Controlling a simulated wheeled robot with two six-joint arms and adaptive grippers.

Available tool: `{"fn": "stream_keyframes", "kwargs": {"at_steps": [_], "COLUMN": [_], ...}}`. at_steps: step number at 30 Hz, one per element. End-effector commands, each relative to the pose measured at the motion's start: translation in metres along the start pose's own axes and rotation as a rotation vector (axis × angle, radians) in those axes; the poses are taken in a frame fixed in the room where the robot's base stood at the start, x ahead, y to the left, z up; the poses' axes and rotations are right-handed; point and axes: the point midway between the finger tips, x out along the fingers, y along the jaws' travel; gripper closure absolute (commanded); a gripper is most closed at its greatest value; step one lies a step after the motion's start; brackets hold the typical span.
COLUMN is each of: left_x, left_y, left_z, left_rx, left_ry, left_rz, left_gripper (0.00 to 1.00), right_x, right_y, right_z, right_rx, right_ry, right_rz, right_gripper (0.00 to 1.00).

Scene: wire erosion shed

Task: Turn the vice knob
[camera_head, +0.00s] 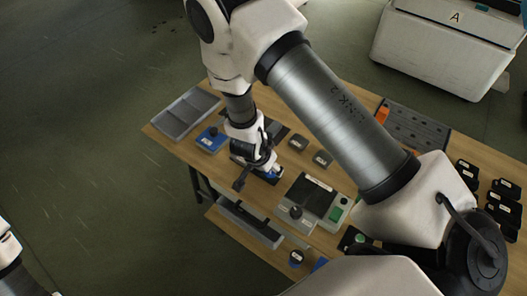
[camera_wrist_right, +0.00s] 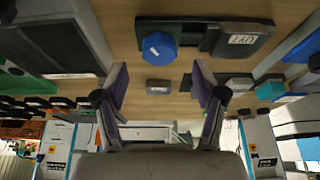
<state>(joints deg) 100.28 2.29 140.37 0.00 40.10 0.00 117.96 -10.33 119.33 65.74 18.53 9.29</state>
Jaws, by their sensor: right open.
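In the right wrist view, a faceted blue knob (camera_wrist_right: 159,48) sits on a long dark vice-like block (camera_wrist_right: 210,28) at the top of the picture. My right gripper (camera_wrist_right: 160,66) is open and empty, its two fingers apart below the knob in the picture and not touching it. In the head view my right gripper (camera_head: 258,165) is low over the bench, next to a blue part (camera_head: 270,173), which it partly hides. I cannot tell if this is the same knob. Of my left arm only a link shows at the lower left edge.
The wooden bench (camera_head: 168,137) carries a grey tray (camera_head: 187,112), a blue block (camera_head: 211,139), a grey panel with a dark knob (camera_head: 295,212) and several black items at the right. A white bin marked A (camera_head: 425,50) stands behind. The floor at left is clear.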

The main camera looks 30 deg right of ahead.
Motion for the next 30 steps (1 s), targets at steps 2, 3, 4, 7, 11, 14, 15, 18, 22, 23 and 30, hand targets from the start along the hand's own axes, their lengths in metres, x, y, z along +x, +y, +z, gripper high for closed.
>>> {"fn": "stream_keyframes", "kwargs": {"at_steps": [2,3,4,7,11,14,15,18,22,23,30], "left_x": [0.000,0.000,0.000,0.000,0.000,0.000,0.000,0.000,0.000,0.000,0.000], "left_y": [0.000,0.000,0.000,0.000,0.000,0.000,0.000,0.000,0.000,0.000,0.000], "left_z": [0.000,0.000,0.000,0.000,0.000,0.000,0.000,0.000,0.000,0.000,0.000], "left_rx": [0.000,0.000,0.000,0.000,0.000,0.000,0.000,0.000,0.000,0.000,0.000], "left_ry": [0.000,0.000,0.000,0.000,0.000,0.000,0.000,0.000,0.000,0.000,0.000], "left_rz": [0.000,0.000,0.000,0.000,0.000,0.000,0.000,0.000,0.000,0.000,0.000], "left_gripper": [0.60,0.60,0.60,0.60,0.60,0.60,0.60,0.60,0.60,0.60,0.60], "right_x": [-0.024,-0.036,-0.044,-0.064,-0.077,-0.081,-0.082,-0.082,-0.082,-0.082,-0.082], "right_y": [-0.002,-0.002,-0.002,-0.001,0.000,0.000,0.000,0.000,0.000,0.000,0.000], "right_z": [-0.001,-0.001,-0.001,-0.001,0.000,0.000,0.000,0.000,0.000,0.000,0.000], "right_rx": [-0.002,-0.003,-0.001,0.000,0.000,0.000,0.001,0.001,0.001,0.001,0.000], "right_ry": [0.006,0.005,0.006,0.004,0.002,0.000,0.000,-0.001,-0.001,-0.001,-0.001], "right_rz": [-0.005,-0.004,-0.004,-0.001,0.000,-0.001,-0.001,-0.001,-0.001,-0.001,-0.001], "right_gripper": [0.30,0.30,0.30,0.30,0.30,0.30,0.30,0.30,0.30,0.30,0.30]}}
